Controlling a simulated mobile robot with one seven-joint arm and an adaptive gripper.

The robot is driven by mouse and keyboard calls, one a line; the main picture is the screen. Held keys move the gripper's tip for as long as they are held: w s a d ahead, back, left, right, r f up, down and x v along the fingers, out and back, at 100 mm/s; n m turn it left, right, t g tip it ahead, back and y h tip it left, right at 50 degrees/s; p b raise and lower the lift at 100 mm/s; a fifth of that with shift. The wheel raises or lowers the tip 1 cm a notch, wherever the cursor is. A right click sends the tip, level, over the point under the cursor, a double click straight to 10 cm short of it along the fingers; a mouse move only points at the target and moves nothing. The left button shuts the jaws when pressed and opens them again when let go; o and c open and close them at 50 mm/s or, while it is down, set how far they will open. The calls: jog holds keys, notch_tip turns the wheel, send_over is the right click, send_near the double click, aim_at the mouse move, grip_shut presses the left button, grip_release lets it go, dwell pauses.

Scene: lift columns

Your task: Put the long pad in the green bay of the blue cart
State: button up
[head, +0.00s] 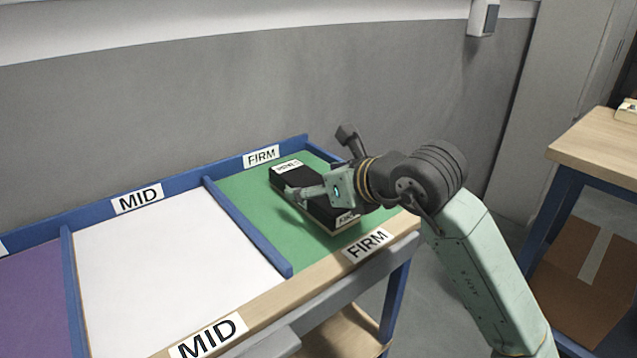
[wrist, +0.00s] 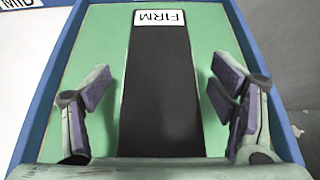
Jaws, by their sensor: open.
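The long black pad (head: 318,207) lies in the green bay (head: 237,188) of the blue cart (head: 95,216), with white labels at its ends. In the wrist view the pad (wrist: 162,95) runs lengthwise down the middle of the green bay (wrist: 98,45), with a white FIRM label at its far end. My gripper (head: 318,162) is over the bay, above the pad. In the wrist view its fingers (wrist: 160,88) are spread wide, one on each side of the pad, with green showing between pad and fingers.
A white MID bay (head: 165,258) and a purple bay (head: 32,300) lie left of the green bay, split by blue dividers (head: 247,227). A grey wall is behind. A wooden table (head: 600,150) with a cardboard box (head: 585,285) below stands at the right.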

jog(key=shift+r+p, duration=0.3)
jog(key=shift+p, duration=0.15)
jog(key=b+v, duration=0.2)
jog(key=v, duration=1)
jog(key=shift+f, duration=0.15)
jog(key=shift+s, duration=0.1)
